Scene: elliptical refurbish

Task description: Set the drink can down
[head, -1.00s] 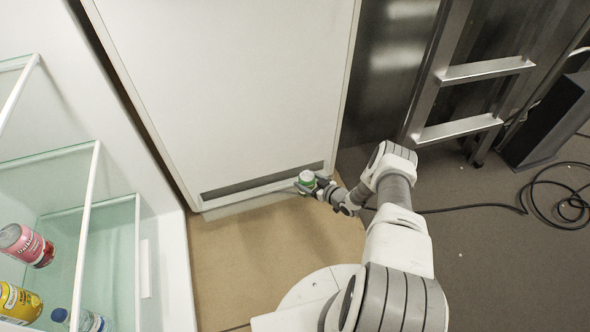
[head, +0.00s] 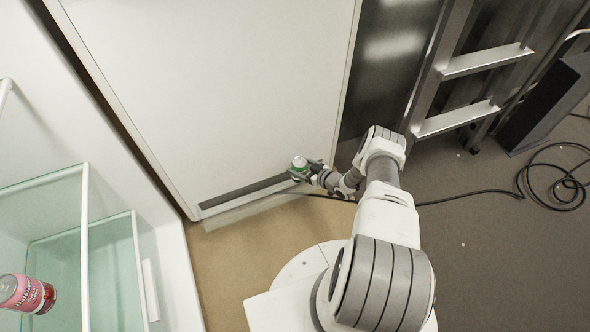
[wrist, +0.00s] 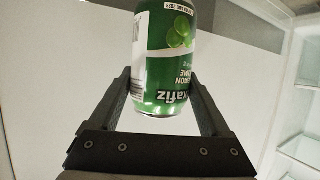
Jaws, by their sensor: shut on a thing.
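The drink can (wrist: 166,62) is green and white with lime pictures. In the wrist view it is between the two fingers of my gripper (wrist: 160,95), which is shut on it. In the head view the can (head: 299,164) is small, with its top showing, at the end of my outstretched arm. My gripper (head: 306,171) holds it in front of the lower part of a large white panel (head: 220,90). I cannot tell how high the can is above the floor.
An open white fridge with glass shelves (head: 45,190) is on the left, with a pink can (head: 26,294) inside. A metal ladder (head: 460,95), a dark box (head: 545,105) and a looped black cable (head: 560,175) are on the right. Brown floor (head: 235,260) is clear below the panel.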

